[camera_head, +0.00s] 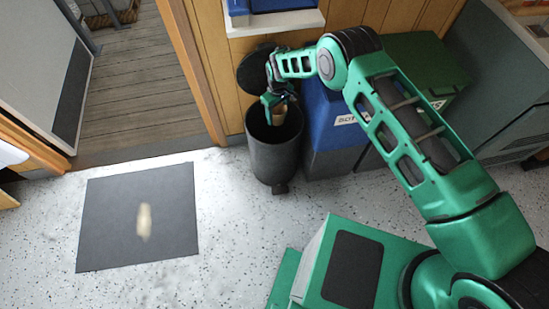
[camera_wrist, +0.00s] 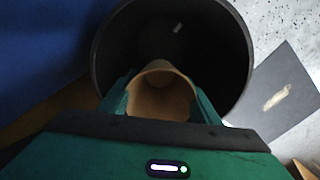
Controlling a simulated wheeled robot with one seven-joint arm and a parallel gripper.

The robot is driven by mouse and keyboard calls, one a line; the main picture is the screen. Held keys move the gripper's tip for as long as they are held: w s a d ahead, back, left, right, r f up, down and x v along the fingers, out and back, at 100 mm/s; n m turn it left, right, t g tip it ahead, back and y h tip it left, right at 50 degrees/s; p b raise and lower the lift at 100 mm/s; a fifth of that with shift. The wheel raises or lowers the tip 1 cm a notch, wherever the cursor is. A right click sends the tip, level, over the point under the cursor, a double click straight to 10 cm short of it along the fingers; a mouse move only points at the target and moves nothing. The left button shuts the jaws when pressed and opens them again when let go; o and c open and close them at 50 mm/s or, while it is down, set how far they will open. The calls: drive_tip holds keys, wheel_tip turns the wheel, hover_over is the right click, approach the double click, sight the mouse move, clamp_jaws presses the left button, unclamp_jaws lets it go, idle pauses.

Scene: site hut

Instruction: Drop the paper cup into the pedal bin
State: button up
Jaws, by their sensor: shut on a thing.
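The paper cup (camera_wrist: 160,95) is brown and sits between the two green fingers of my gripper (camera_wrist: 162,106) in the wrist view. In the head view my gripper (camera_head: 275,101) is over the mouth of the pedal bin, shut on the cup (camera_head: 279,114). The pedal bin (camera_head: 273,155) is dark grey and round, with its lid (camera_head: 256,68) raised against the wall behind. In the wrist view the open bin (camera_wrist: 243,50) lies beyond the cup, its inside dark with a small pale spot at the bottom. The cup's far end is over the opening.
A blue bin (camera_head: 330,135) stands right beside the pedal bin, with a green one (camera_head: 425,70) further right. A dark mat (camera_head: 110,220) with a pale smear lies on the speckled floor at left. A doorway opens behind it. A white shelf (camera_head: 275,22) is above the bin.

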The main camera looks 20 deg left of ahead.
drive_tip(key=shift+f, duration=0.3)
drive_tip(key=o, duration=1.2)
drive_tip(key=shift+r, duration=0.15)
drive_tip(key=shift+r, duration=0.25)
drive_tip(key=r, duration=0.4)
drive_tip(key=shift+s+a, duration=0.3)
drive_tip(key=shift+s, duration=0.1)
drive_tip(key=s+a+r, duration=0.1)
drive_tip(key=s+r, duration=0.1)
drive_tip(key=s, duration=0.1)
drive_tip(key=s+a+r, duration=0.2)
drive_tip(key=s, duration=0.1)
drive_tip(key=s+a+r, duration=0.2)
drive_tip(key=s, duration=0.1)
drive_tip(key=shift+s+r, duration=0.1)
drive_tip(key=shift+s, duration=0.15)
